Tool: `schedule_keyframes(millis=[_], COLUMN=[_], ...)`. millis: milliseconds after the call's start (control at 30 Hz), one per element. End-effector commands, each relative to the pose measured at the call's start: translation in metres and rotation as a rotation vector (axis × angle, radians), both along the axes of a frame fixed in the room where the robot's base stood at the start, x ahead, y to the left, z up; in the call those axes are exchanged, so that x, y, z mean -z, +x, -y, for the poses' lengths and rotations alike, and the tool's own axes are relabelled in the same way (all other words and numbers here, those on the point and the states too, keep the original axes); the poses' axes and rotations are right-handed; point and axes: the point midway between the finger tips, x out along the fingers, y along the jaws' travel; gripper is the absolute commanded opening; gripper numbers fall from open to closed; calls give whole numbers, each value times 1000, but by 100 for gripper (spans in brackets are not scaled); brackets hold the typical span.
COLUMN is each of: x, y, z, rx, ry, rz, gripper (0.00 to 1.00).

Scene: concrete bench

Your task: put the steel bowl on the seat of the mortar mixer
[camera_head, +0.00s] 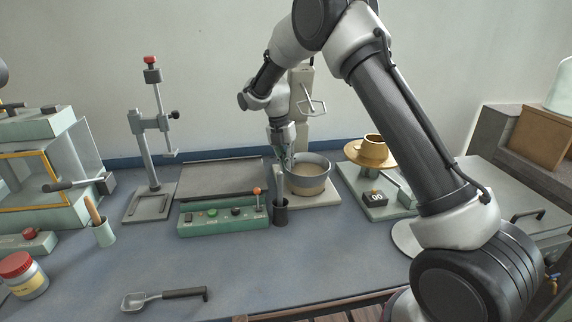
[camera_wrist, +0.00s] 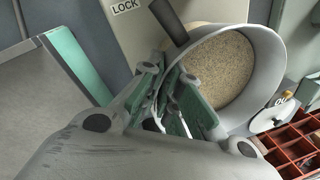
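The steel bowl (camera_head: 312,172), holding a sandy mix, stands upright over the pale base plate (camera_head: 325,201) of the mortar mixer (camera_head: 301,95). Whether it rests fully on the seat cannot be told. In the wrist view the bowl (camera_wrist: 268,55) fills the upper right, and the mixer base (camera_wrist: 128,28) with a LOCK label lies beyond it. My gripper (camera_head: 288,163) points down at the bowl's left rim. In the wrist view its green-padded fingers (camera_wrist: 175,80) come close together with the bowl wall between them. The contact itself is partly hidden.
A green control box (camera_head: 224,217) and a dark cup (camera_head: 280,213) stand just in front left of the bowl. A flow table with a brass mould (camera_head: 373,149) is to the right. A red divided tray (camera_wrist: 295,148) shows in the wrist view.

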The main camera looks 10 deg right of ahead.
Motion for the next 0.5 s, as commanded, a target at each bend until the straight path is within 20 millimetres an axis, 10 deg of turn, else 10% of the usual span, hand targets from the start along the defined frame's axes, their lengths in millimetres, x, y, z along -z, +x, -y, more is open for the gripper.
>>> schedule_keyframes(millis=[100,267,500], x=[1,2,2], y=[0,0,0], z=[0,0,0], rx=[0,0,0], ry=[-1,0,0], rz=[1,0,0], gripper=[0,27,27])
